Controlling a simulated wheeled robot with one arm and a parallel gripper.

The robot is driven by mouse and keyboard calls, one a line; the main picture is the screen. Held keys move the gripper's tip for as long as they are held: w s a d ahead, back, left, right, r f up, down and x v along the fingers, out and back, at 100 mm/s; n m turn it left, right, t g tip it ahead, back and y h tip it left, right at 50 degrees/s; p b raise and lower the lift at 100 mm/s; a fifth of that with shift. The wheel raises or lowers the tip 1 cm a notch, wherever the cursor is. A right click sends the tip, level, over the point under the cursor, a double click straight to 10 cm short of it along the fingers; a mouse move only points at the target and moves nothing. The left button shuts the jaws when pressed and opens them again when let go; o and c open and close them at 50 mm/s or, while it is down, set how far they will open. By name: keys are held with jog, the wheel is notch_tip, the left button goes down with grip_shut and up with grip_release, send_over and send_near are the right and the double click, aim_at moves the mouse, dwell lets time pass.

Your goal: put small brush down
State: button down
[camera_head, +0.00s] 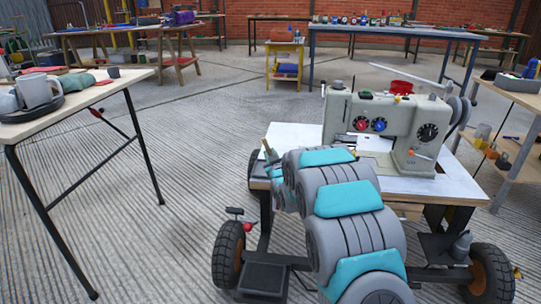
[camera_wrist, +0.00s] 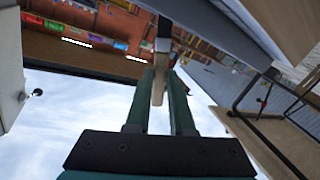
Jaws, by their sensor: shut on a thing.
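My gripper (camera_wrist: 163,82) shows in the wrist view with its two green fingers closed around a slim brush. The small brush (camera_wrist: 158,88) has a pale wooden part between the fingers and a darker part beyond the tips. In the head view, my grey and teal arm hides most of the gripper. I cannot tell whether the brush touches the tabletop.
A beige sewing machine (camera_head: 393,118) stands on the sewing table, right of my arm. A wooden workbench (camera_head: 520,95) is at right. Open floor lies between the left table and the sewing table.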

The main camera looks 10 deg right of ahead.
jog(key=shift+f, duration=0.15)
jog(key=c, duration=0.8)
grip_release()
jog(key=shift+r, duration=0.2)
jog(key=shift+s+r, duration=0.15)
jog(key=shift+s, duration=0.45)
jog(key=s, duration=1)
jog(key=shift+s+d+r, duration=0.1)
jog(key=shift+s+d, duration=0.3)
jog(key=shift+s, duration=0.1)
